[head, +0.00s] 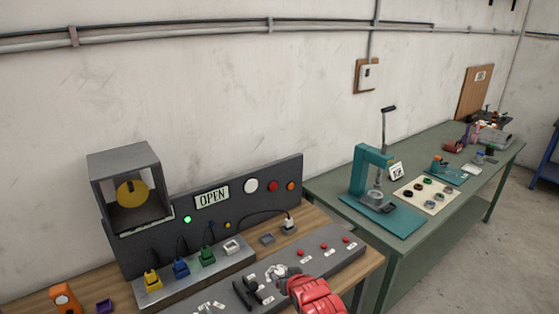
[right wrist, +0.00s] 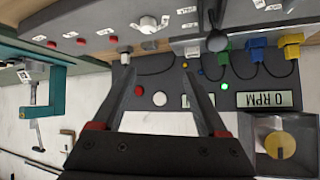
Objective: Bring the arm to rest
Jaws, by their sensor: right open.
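My right arm (head: 315,296), red near the wrist, reaches in at the bottom of the head view, over the grey control strip of the wooden bench. Its dark right gripper (head: 252,290) is small there and overlaps the controls. In the right wrist view the gripper (right wrist: 157,75) has its two dark fingers spread, with nothing between them but the panel behind. Whether it touches any control cannot be told. My left gripper is not in view.
A dark panel (head: 260,180) with a display (right wrist: 265,99) reading 0 RPM stands behind the controls. A grey box (head: 127,165) with a yellow disc is at left. A teal press (head: 360,170) stands on the green table (head: 420,235) at right. Coloured plugs (head: 180,268) line the bench.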

